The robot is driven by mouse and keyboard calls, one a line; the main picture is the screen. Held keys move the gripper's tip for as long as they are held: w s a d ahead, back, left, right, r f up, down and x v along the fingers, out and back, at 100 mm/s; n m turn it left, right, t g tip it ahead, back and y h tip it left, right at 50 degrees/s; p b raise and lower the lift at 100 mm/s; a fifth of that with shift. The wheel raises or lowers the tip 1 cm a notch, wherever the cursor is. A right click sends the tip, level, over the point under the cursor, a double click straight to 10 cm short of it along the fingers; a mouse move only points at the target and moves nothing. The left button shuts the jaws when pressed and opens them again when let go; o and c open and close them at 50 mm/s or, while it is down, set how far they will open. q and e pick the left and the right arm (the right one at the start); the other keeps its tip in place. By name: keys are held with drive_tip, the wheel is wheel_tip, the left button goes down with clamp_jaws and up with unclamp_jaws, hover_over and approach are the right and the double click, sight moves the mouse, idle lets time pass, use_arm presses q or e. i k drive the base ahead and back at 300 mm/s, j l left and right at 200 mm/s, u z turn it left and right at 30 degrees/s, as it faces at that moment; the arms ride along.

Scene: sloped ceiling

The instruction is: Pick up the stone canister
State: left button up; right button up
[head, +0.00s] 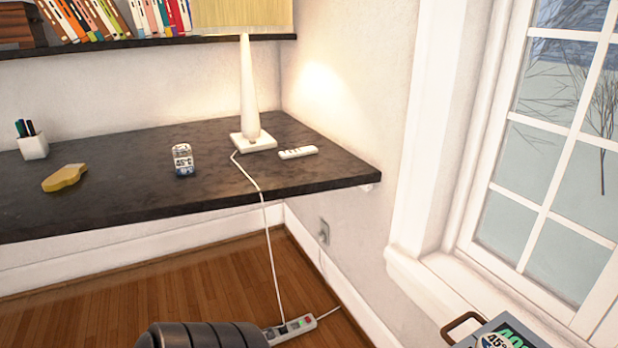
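Neither of my grippers is in view.
A white lamp (249,100) and a white remote (298,152) are right of the container. A cord hangs to a power strip (290,329). A dark ribbed form (205,336) is at the bottom.

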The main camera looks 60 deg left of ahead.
sight(183, 157)
drive_tip(key=u, duration=2.8)
drive_tip(key=i+j+u, duration=0.45)
drive_tip(key=i, duration=0.2)
